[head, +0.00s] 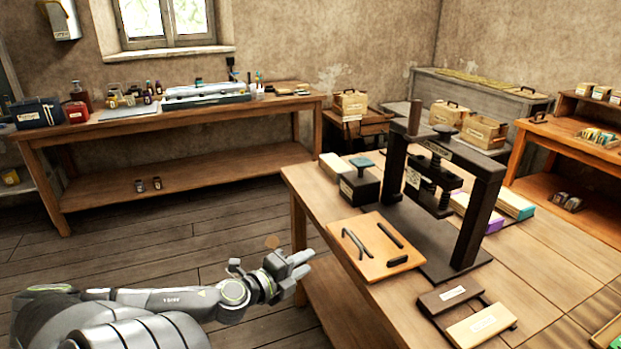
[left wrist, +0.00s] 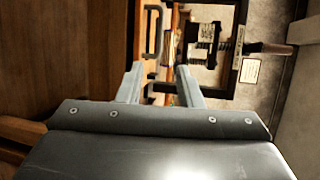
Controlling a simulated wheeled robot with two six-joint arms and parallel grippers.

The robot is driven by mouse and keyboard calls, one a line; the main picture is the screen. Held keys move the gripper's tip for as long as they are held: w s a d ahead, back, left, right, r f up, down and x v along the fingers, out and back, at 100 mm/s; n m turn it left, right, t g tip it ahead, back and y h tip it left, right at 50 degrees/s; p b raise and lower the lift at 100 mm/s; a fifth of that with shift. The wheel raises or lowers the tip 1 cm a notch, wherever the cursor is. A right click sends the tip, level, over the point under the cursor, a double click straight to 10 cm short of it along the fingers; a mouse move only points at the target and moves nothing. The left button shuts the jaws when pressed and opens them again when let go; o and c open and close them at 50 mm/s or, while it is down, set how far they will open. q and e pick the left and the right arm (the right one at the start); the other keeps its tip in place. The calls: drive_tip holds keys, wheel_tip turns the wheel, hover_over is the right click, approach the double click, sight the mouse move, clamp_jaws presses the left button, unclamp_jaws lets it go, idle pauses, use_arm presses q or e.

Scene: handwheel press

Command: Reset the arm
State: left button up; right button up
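My left arm (head: 170,298) reaches in from the lower left of the head view. Its gripper (head: 303,263) hangs in the air just left of the table's left edge, apart from the table. In the left wrist view the two fingers of this gripper (left wrist: 160,80) stand apart with nothing between them. The dark handwheel press (head: 475,222) stands on the table, to the right of the gripper. It also shows beyond the fingers in the left wrist view (left wrist: 240,45). My right gripper is in neither view.
A long workbench (head: 180,125) stands along the back wall. The plank floor left of the table is clear.

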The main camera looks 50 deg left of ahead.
use_arm(q)
drive_tip(key=s+a+f+n+g+y, duration=0.35)
drive_tip(key=a+f+n, duration=0.35)
drive_tip(key=f, duration=0.7)
drive_tip(key=s+a+f+n+g, duration=0.15)
drive_tip(key=s+f, duration=0.25)
drive_tip(key=f, duration=0.4)
drive_tip(key=s+f+n+g, duration=0.2)
drive_tip(key=s+f+g, duration=0.15)
drive_tip(key=f, duration=0.45)
drive_tip(key=s+d+f+n+g+h, duration=0.1)
drive_tip(key=s+d+f+n, duration=0.1)
drive_tip(key=s+d+f, duration=0.4)
drive_tip(key=s+d+f+n+g, duration=0.25)
drive_tip(key=s+f, duration=0.25)
drive_tip(key=f, duration=0.3)
drive_tip(key=s+d+f+n+g+h, duration=0.1)
drive_tip(key=s+d+f, duration=0.3)
drive_tip(key=d, duration=0.5)
drive_tip(key=s+d+f+n+g+h, duration=0.1)
drive_tip(key=s+d+f+n+h, duration=0.1)
drive_tip(key=s+d+f, duration=0.3)
drive_tip(key=s+d, duration=0.1)
drive_tip(key=d, duration=0.3)
drive_tip(key=shift+s+f+g, duration=0.25)
drive_tip(key=shift+s+g, duration=0.05)
